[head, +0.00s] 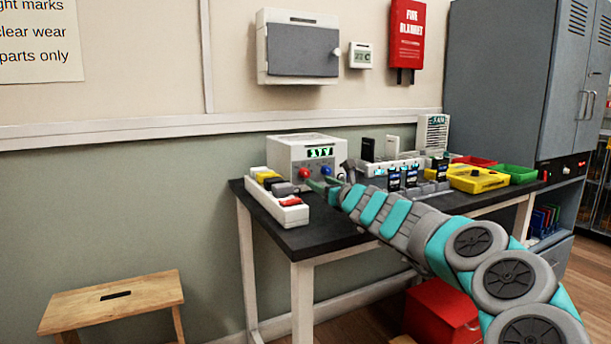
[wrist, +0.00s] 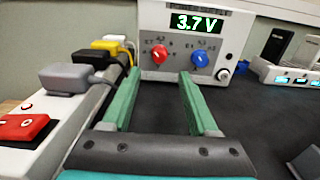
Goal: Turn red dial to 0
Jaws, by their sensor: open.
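The red dial (wrist: 159,54) is on the front panel of a white power supply (wrist: 150,20), left of a blue dial (wrist: 200,59). In the wrist view the display (wrist: 193,22) above reads 3.7 V. The dial's markings are too small to read surely. In the head view the red dial (head: 305,173) shows on the same box. My gripper (wrist: 184,78) is open and empty, its two green fingers pointing at the panel.
A white power strip (wrist: 60,125) with grey, yellow and black plugs and a red switch (wrist: 22,126) lies close on the left. Phones (head: 394,180) in stands and a yellow tray (head: 479,181) are to the right. The dark tabletop (wrist: 255,120) is clear just right of my fingers.

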